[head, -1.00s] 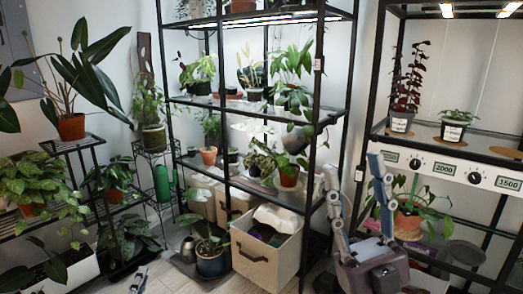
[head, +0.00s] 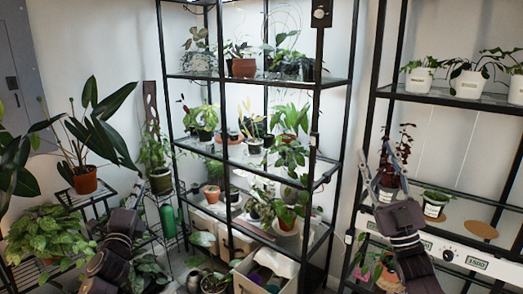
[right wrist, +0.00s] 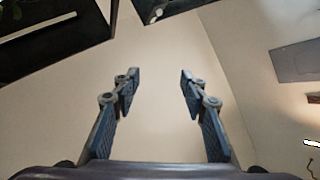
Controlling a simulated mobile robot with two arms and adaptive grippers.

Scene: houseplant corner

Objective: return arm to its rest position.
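My right gripper (head: 383,158) rises in the right part of the head view, its fingers pointing up. In the right wrist view its two fingers (right wrist: 155,75) stand wide apart with nothing between them, a plain pale wall behind. In the head view it overlaps the dark red plant (head: 406,142) on the right rack; I cannot tell whether they touch. My left arm reaches up at the lower left, and its gripper (head: 133,196) is small and dark in front of the plant stand. Its fingers are not clear, and I see no object held.
A tall black shelf (head: 262,160) with several potted plants stands in the middle. A right rack (head: 440,98) carries white pots above and a small green plant (head: 435,201) below. A leafy plant (head: 45,232) and a terracotta pot (head: 85,180) are on the left.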

